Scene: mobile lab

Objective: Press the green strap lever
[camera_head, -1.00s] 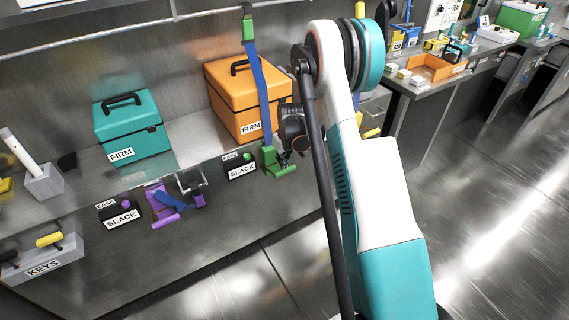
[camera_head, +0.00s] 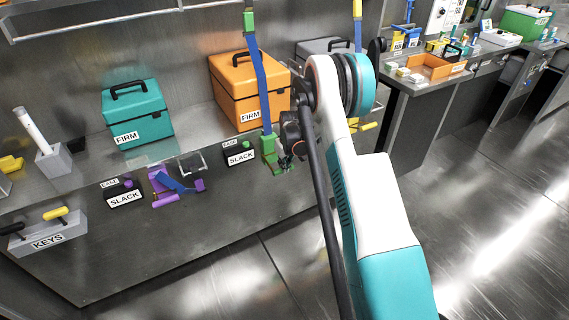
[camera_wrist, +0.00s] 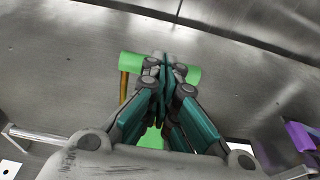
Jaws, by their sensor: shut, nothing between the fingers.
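The green strap lever (camera_head: 269,157) is at the lower end of a blue strap (camera_head: 262,90), by the bench's front edge, below the orange box (camera_head: 232,80). In the wrist view the lever's round green bar (camera_wrist: 131,64) runs crosswise behind my fingertips. My gripper (camera_head: 287,162) is at the lever's right end in the head view and hides part of it. In the wrist view my gripper (camera_wrist: 166,68) is shut and empty, with its tips over the middle of the bar. I cannot tell whether they touch it.
A black SLACK sign block (camera_head: 239,155) stands just left of the lever. Further left are a purple buckle (camera_head: 160,180), another SLACK block (camera_head: 123,196), a teal box (camera_head: 137,112) and a KEYS block (camera_head: 48,235). Floor is open in front of the bench.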

